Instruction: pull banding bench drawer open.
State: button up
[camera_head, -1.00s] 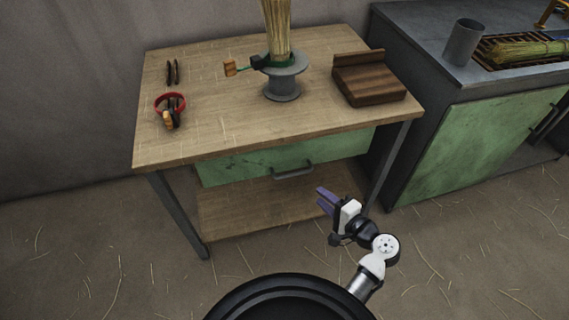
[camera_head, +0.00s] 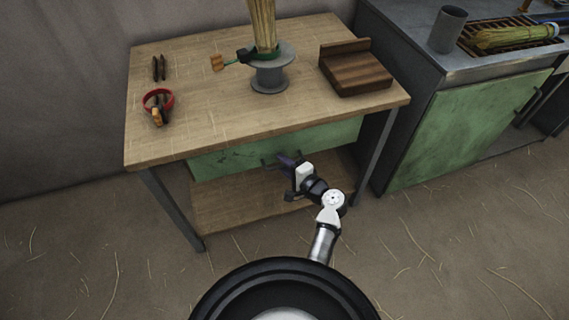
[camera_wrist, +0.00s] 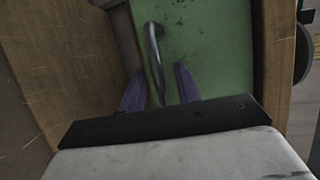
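The banding bench (camera_head: 215,120) has a green drawer (camera_head: 225,160) under its top, and the drawer looks closed. The drawer handle (camera_head: 270,162) is a dark bar, partly hidden by my gripper (camera_head: 287,160) in the head view. In the wrist view the green drawer front (camera_wrist: 205,40) fills the middle and the handle (camera_wrist: 153,45) runs downward between the purple fingers. My gripper (camera_wrist: 160,90) is open, its fingers apart on either side of the handle's lower end. I cannot tell whether a finger touches the handle.
A lower shelf (camera_head: 230,205) lies beneath the drawer. Bench legs (camera_head: 172,205) stand at the corners. A spool (camera_head: 269,75) with a straw bundle and a wooden block (camera_head: 355,75) sit on top. A green-doored cabinet (camera_head: 465,130) stands right. The floor in front is clear apart from straw.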

grip_shut()
dwell(0.5)
